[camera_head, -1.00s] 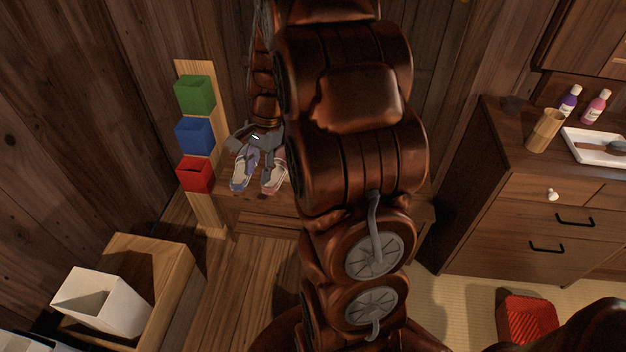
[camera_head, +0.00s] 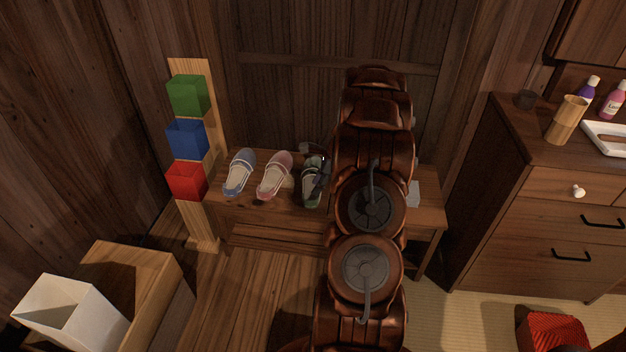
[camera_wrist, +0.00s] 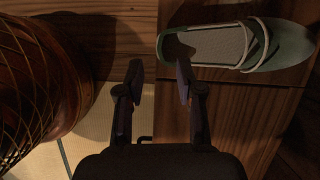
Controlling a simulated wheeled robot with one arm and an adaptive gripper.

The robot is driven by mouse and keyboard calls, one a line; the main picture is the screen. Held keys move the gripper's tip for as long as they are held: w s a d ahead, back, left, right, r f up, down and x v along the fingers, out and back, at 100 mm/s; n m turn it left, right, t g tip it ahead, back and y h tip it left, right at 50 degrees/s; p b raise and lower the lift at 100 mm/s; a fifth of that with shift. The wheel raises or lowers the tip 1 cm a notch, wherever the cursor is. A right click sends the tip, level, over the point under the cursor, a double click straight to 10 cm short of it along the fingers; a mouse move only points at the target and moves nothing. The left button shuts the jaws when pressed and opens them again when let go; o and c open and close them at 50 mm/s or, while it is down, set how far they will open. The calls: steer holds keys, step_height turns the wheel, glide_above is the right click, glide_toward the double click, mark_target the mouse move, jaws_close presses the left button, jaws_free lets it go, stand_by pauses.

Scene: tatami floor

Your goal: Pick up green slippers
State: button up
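A green slipper (camera_head: 312,192) lies on the low wooden bench (camera_head: 275,215), partly covered by my gripper (camera_head: 318,172). In the wrist view the green slipper (camera_wrist: 250,46) has a pale insole and crossing straps, and lies to the upper right of my gripper (camera_wrist: 160,78). The two dark fingers are apart with nothing between them. The right finger is close to the slipper's rounded left end; I cannot tell whether they touch. I make out only one green slipper; my arm hides part of the bench.
A blue slipper (camera_head: 240,172) and a pink slipper (camera_head: 274,176) lie to the left on the bench. Green (camera_head: 188,95), blue (camera_head: 187,139) and red (camera_head: 187,182) boxes hang on a post. A drawer cabinet (camera_head: 540,230) stands right. A woven brown object (camera_wrist: 38,80) fills the wrist view's left.

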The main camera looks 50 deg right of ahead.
mark_target(311, 199)
steer(key=x, duration=0.2)
steer(key=b+x, duration=0.1)
steer(key=x, duration=0.2)
steer(key=b+x, duration=0.1)
steer(key=x, duration=0.1)
steer(key=shift+s+d+f, duration=0.1)
steer(key=shift+s+f, duration=0.25)
steer(key=shift+r, duration=0.1)
jaws_close()
